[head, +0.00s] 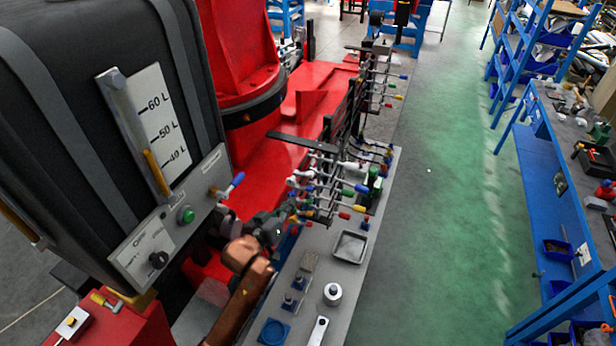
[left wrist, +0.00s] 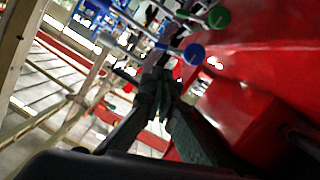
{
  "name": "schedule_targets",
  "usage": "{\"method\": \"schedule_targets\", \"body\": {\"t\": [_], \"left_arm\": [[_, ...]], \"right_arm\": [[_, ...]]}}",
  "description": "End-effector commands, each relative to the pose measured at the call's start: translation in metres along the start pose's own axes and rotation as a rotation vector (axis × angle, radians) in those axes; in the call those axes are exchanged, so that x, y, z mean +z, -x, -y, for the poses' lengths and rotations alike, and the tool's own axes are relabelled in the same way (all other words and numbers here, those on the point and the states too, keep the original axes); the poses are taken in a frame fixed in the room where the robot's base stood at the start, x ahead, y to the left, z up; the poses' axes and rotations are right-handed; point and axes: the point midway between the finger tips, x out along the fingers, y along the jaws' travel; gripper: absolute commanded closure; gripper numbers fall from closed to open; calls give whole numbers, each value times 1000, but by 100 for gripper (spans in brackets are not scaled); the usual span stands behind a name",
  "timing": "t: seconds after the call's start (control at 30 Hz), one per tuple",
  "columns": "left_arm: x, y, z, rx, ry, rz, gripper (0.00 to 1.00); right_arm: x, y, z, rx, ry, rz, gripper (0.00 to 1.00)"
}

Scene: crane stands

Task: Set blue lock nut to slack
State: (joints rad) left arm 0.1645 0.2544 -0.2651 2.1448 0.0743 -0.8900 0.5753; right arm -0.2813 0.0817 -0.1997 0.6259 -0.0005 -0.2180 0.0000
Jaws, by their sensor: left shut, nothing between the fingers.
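My left gripper (head: 278,223), dark green-grey on a copper-coloured arm, reaches from the lower left to the near side of a rack of levers with coloured ends (head: 325,190). In the left wrist view its fingers (left wrist: 158,82) are together and empty. A round blue knob (left wrist: 194,54) shows just above and right of the fingertips, apart from them as seen; a green knob (left wrist: 219,17) is beyond it. I cannot tell for sure which blue part is the lock nut, nor read its setting. My right gripper is not in view.
A grey bench top (head: 335,270) holds a square tray (head: 350,246), a round metal piece (head: 332,294) and small blue-based parts. A black tank (head: 75,120) with a litre scale and red machinery (head: 285,165) stand left. Green floor (head: 450,230) is clear right of the bench.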

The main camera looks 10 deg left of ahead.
Motion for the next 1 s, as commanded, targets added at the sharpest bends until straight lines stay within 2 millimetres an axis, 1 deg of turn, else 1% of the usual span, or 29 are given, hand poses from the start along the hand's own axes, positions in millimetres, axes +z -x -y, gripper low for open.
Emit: {"method": "schedule_targets", "body": {"t": [0.07,0.17,0.27,0.4,0.53,0.67,0.8,0.87,1.0], "left_arm": [[-1,-1,-1,2,1,-2,100],[-2,-1,-1,3,1,-3,100],[-2,-1,-1,3,1,-3,100],[-2,-1,-1,3,1,-3,100],[-2,-6,-1,3,1,-3,100],[-3,-23,-2,3,1,-2,100],[-3,-49,-2,2,1,-2,100],[-3,-60,-2,2,1,-2,100],[-3,-82,-2,3,1,-2,100]], "right_arm": [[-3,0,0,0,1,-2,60],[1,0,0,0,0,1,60],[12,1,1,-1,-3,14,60],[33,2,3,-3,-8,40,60],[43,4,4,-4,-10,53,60],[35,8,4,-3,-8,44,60],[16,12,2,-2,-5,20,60],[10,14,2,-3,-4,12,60],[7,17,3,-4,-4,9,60]]}}
